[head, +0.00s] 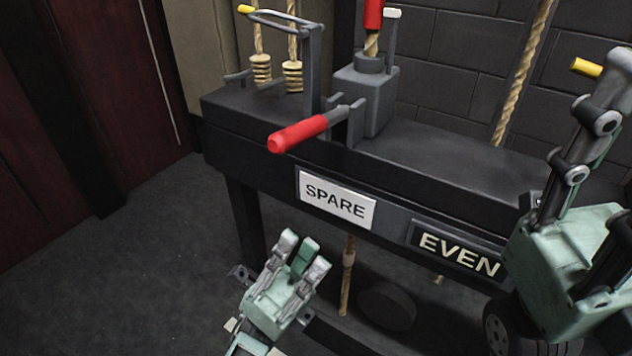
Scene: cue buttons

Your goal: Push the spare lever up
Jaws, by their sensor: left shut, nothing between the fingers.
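The spare lever (300,133) has a red grip on a grey shaft. It sticks out from its bracket over the front edge of the black bench and slopes slightly down toward its tip. The white SPARE plate (336,200) is on the bench front below it. My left gripper (303,258) is shut and empty. In the picture it is below the SPARE plate and the red grip, apart from the lever, with its fingers pointing up. My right gripper (601,112) is large at the right edge and partly cut off; its finger opening cannot be made out.
The black bench (450,165) carries a grey block with ropes and a yellow-tipped grey bar (285,18). A dark EVEN plate (458,250) is right of the SPARE plate. Another yellow tip (585,68) shows by my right gripper. Open floor (130,270) lies to the left.

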